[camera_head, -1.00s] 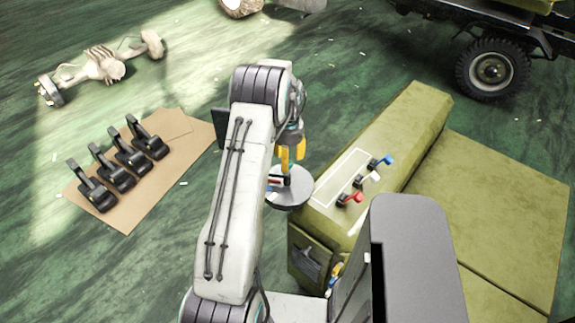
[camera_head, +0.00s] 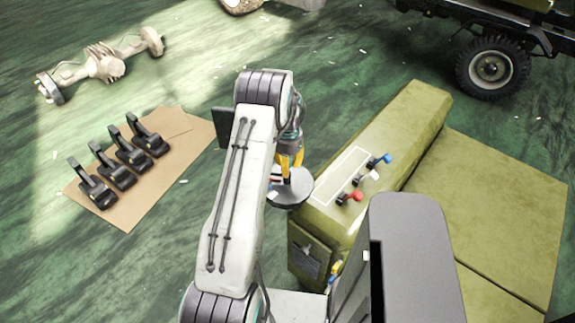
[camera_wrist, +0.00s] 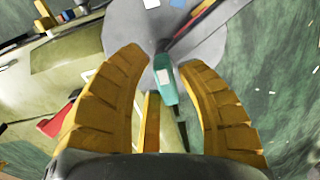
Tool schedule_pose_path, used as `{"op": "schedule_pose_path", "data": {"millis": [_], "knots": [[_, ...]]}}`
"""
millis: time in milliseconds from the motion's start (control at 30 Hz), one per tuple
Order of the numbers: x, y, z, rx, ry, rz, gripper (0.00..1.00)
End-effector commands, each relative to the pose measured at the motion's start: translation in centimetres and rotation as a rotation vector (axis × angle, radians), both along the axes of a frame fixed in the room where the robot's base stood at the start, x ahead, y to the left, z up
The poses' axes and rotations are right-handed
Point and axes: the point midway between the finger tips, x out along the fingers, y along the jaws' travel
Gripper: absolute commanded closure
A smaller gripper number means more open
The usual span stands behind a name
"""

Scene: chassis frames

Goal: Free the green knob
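The green knob (camera_wrist: 166,84) shows in the wrist view with a pale patch and a black stem. It is between the yellow fingers of my gripper (camera_wrist: 164,60), over or on a grey round disc (camera_wrist: 128,20). Thin gaps show between the knob and the fingertips, so the gripper looks open around it. In the head view my gripper (camera_head: 288,166) is low over the grey disc (camera_head: 296,198), mostly behind my arm. I cannot make out the green knob there.
An olive box (camera_head: 395,135) beside the disc carries a red lever (camera_head: 352,196), a white one and a blue lever (camera_head: 381,159). Slim coloured items lie on the disc. Black pedals (camera_head: 116,166) lie on cardboard at left. A truck wheel (camera_head: 490,66) stands at back right.

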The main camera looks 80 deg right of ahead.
Motion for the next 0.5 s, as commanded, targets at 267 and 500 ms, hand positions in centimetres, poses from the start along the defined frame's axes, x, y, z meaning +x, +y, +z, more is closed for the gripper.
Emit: {"op": "schedule_pose_path", "data": {"millis": [267, 500], "knots": [[-0.01, -0.01, 0.03, 0.0, 0.0, 0.0, 0.92], [0.0, -0.01, 0.02, 0.0, 0.0, 0.0, 1.0]]}}
